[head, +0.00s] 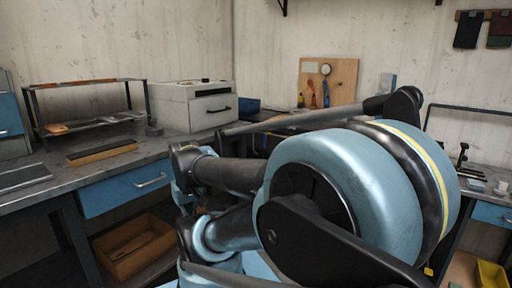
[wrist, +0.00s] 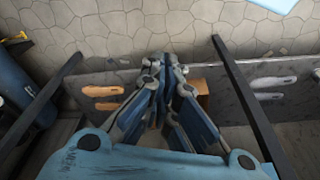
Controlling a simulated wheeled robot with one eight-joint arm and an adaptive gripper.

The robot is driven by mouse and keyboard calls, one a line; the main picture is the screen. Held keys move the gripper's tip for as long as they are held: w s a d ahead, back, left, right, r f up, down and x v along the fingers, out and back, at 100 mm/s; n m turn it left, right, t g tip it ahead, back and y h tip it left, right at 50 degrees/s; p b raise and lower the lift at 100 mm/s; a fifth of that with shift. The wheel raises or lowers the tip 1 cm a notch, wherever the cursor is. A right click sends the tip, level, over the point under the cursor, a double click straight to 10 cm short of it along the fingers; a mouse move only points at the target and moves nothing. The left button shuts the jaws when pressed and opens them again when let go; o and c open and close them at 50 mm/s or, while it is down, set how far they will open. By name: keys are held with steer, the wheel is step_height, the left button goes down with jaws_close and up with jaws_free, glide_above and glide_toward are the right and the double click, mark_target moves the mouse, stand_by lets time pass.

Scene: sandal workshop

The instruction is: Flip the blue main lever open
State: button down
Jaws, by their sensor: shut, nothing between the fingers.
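I cannot make out the blue main lever in either view. My gripper (wrist: 166,72) shows in the middle of the wrist view, with blue-grey fingers and dark linkages drawn together and nothing held. The wrist view looks onto a grey surface with tan sole-shaped pieces (wrist: 103,91) on the left and pale ones (wrist: 272,82) on the right. My gripper is not seen in the head view, where my large blue and black arm fills the centre and right and hides much behind it.
A workbench (head: 60,180) runs along the left, with a metal rack (head: 88,82), a grey drawer box (head: 190,106) and a blue drawer (head: 125,192). A wooden crate (head: 130,265) sits below. A tool board (head: 340,75) stands at the back. Dark bars (wrist: 250,100) flank my gripper.

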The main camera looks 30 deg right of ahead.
steer(key=w+d+r+t+h, duration=0.2)
steer(key=w+d+r+h, duration=0.15)
steer(key=w+d, duration=0.7)
steer(key=w+d+r+t+h, duration=0.1)
steer(key=w+d+r+h, duration=0.3)
steer(key=w+d, duration=0.7)
steer(key=w+d+r+t+h, duration=0.25)
steer(key=w+d+r, duration=0.25)
steer(key=w+d, duration=0.55)
steer(key=w+d+f+n+t+h, duration=0.2)
steer(key=w+d+f+n+h, duration=0.1)
steer(key=w+d, duration=0.75)
steer(key=w+d+f+n+t, duration=0.2)
steer(key=w+d+f+n, duration=0.2)
steer(key=d+f, duration=0.5)
steer(key=shift+w+d+f+n, duration=0.15)
steer(key=shift+d+f+n, duration=0.1)
steer(key=shift+f+n, duration=0.5)
